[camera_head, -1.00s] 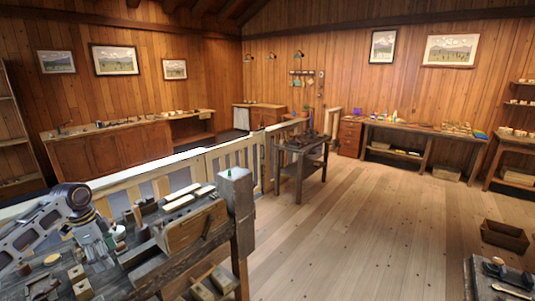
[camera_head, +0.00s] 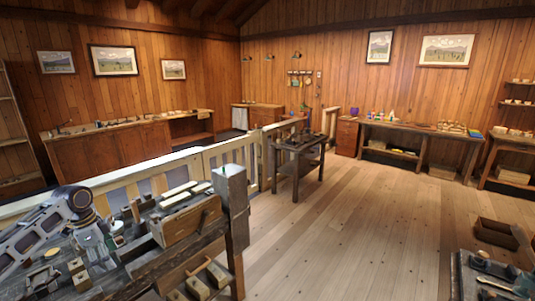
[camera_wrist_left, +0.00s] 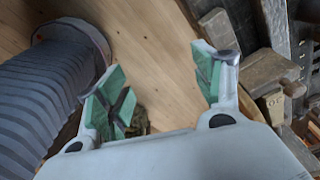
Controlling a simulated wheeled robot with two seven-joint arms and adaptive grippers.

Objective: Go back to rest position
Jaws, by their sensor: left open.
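My left arm comes in from the left in the head view, over the near workbench (camera_head: 160,262). My left gripper (camera_head: 104,256) is low over the bench's cluttered top, small and partly hidden among the items there. In the left wrist view my left gripper (camera_wrist_left: 168,70) is open, its two green-padded fingers apart with nothing between them. Wooden floor shows behind the fingers. My right gripper is in neither view.
Wooden blocks (camera_head: 75,267) and a wooden box (camera_head: 187,222) crowd the near bench. A grey post (camera_head: 231,190) stands at its right end. A pale railing (camera_head: 190,172) runs behind. A dark table (camera_head: 298,160) stands beyond. The floor (camera_head: 340,225) at centre right is clear.

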